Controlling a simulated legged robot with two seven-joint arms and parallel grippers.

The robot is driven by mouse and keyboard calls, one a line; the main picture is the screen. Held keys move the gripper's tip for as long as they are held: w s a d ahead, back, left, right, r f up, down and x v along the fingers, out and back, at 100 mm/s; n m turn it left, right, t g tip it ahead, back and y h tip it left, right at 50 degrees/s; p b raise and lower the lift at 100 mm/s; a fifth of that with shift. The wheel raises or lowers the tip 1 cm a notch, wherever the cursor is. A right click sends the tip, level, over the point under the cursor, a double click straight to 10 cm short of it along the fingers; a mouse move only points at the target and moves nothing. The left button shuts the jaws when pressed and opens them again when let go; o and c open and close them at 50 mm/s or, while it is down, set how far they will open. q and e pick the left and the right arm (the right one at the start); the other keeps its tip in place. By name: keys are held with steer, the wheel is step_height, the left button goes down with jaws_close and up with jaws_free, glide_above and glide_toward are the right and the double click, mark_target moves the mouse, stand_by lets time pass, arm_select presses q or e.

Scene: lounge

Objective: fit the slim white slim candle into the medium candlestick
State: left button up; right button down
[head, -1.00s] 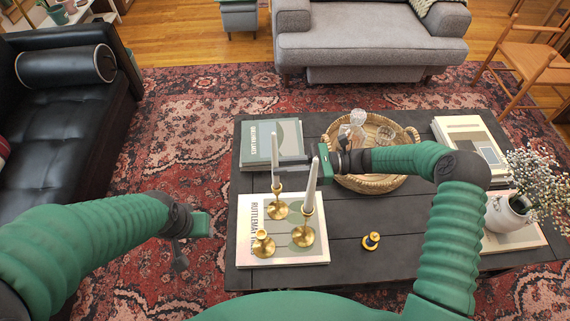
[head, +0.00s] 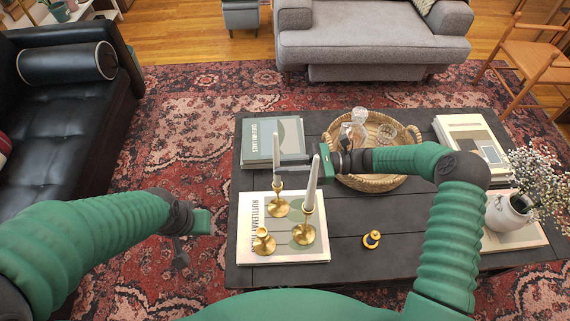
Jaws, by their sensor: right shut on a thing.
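My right gripper (head: 283,161) is shut on a slim white candle (head: 275,147), held upright. The candle's lower end meets the cup of the back brass candlestick (head: 279,207); I cannot tell whether it is seated or just touching. A second white candle (head: 313,184) stands slightly tilted in the front right brass candlestick (head: 304,233). A shorter brass candlestick (head: 264,243) at front left is empty. All three stand on a white book (head: 253,223). My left gripper (head: 181,252) hangs left of the table, its jaws too unclear to judge.
The dark coffee table (head: 350,270) also holds a grey-green book (head: 258,150), a wicker tray (head: 372,184) with glassware, a small gold object (head: 371,239), and books with a white flower vase (head: 508,214) at right. The front middle of the table is mostly clear.

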steer(key=shift+f+b, duration=0.55)
steer(key=shift+f, duration=0.45)
steer(key=c, duration=1.3)
jaws_free()
steer(key=shift+d, duration=0.1)
steer(key=shift+w+d, duration=0.15)
steer(key=shift+d, duration=2.8)
steer(key=shift+f, duration=0.1)
